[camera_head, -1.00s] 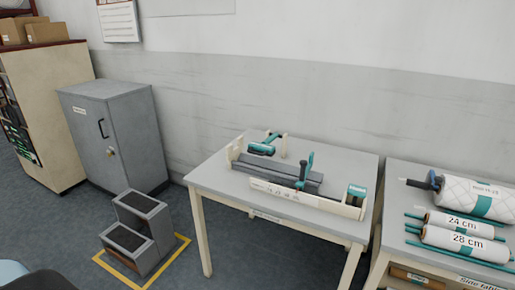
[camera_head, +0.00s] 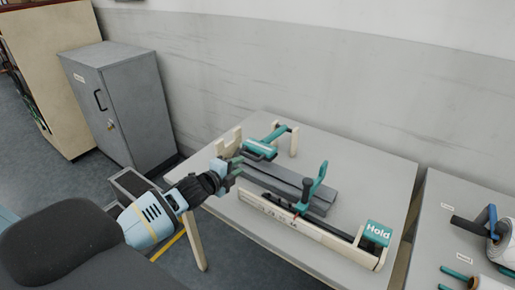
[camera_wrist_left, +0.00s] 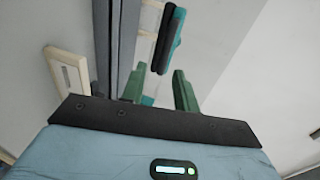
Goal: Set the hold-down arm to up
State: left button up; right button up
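The wadding device is a cream frame (camera_head: 310,235) on the grey table, with a long grey bed (camera_head: 285,185). At its back left lies a low teal arm with a dark grip (camera_head: 262,148), apparently the hold-down arm. A teal lever (camera_head: 318,178) stands upright near the bed's right part. My left gripper (camera_head: 238,167) is at the device's left end, close to the low arm. In the left wrist view its two green fingers (camera_wrist_left: 160,88) are apart. A teal and black bar (camera_wrist_left: 170,40) shows beyond the gap; contact is not visible. My right gripper is out of view.
A teal block marked "Hold" (camera_head: 377,233) is at the device's right end. A second table (camera_head: 440,215) with rolls stands at the right. The table's back right is clear.

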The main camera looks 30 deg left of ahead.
aim_at(250, 157)
pick_arm(q)
jog(key=shift+r+b+x, duration=0.15)
jog(key=shift+b+x, duration=0.15)
jog(key=shift+x, duration=1.55)
jog(key=shift+r+b+x, duration=0.1)
jog(key=shift+b+x, duration=0.2)
jog(key=shift+x, duration=1.6)
jog(key=shift+a, duration=0.2)
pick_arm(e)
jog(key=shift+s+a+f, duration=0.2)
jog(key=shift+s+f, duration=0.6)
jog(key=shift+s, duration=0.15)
pick_arm(q)
jog(key=shift+c, duration=0.3)
grip_shut()
